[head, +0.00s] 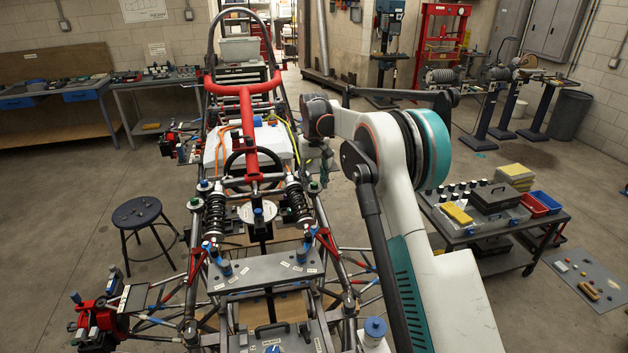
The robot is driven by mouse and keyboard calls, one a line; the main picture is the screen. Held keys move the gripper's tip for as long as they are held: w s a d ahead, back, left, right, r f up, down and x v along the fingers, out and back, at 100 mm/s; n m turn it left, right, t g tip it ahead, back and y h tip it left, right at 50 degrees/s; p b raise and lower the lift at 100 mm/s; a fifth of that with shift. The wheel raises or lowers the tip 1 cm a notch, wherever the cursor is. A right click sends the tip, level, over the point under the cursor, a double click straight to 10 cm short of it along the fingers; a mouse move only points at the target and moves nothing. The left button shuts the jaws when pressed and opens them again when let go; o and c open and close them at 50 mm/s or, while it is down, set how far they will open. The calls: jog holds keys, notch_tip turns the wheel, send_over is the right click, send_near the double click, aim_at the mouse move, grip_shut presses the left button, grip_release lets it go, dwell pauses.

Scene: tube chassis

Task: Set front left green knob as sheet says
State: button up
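A tube chassis (323,217) stretches away from me, with two black coil-spring dampers (215,215) near its middle. A small green-topped knob (194,203) shows outside the left damper, and another green-topped knob (313,187) beside the right one. Their settings are too small to read. I cannot tell which one is the front left knob. A white sheet (143,10) hangs on the back wall with a second sheet (158,48) below it; the writing is unreadable. My gripper (326,160) appears dark and small beyond the right damper, apart from both knobs. Its fingers cannot be made out.
A dark stool (137,212) stands left of the chassis. A cart (470,233) with boxes and bins stands at the right. Red brake parts (100,318) stick out at the lower left. A grey mat (590,282) lies at the right. Floor between stool and benches is clear.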

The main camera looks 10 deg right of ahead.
aim_at(315, 185)
jog(key=shift+r, duration=0.1)
notch_tip(315, 185, up, 12)
dwell(0.5)
jog(key=shift+s, duration=0.1)
jog(key=s+f+t+b, duration=0.2)
jog(key=s+t+b, duration=0.2)
jog(key=s+b, duration=1.45)
jog(key=s+f+t+b, duration=0.1)
jog(key=s+f, duration=0.6)
jog(key=s, duration=0.2)
jog(key=s+f+t+b, duration=0.1)
jog(key=s+f+b, duration=0.1)
jog(key=s+f, duration=0.5)
jog(key=s+f+t+b, duration=0.1)
jog(key=s+f, duration=0.6)
jog(key=s, duration=0.5)
jog(key=shift+s+f, duration=0.35)
jog(key=shift+f, duration=0.05)
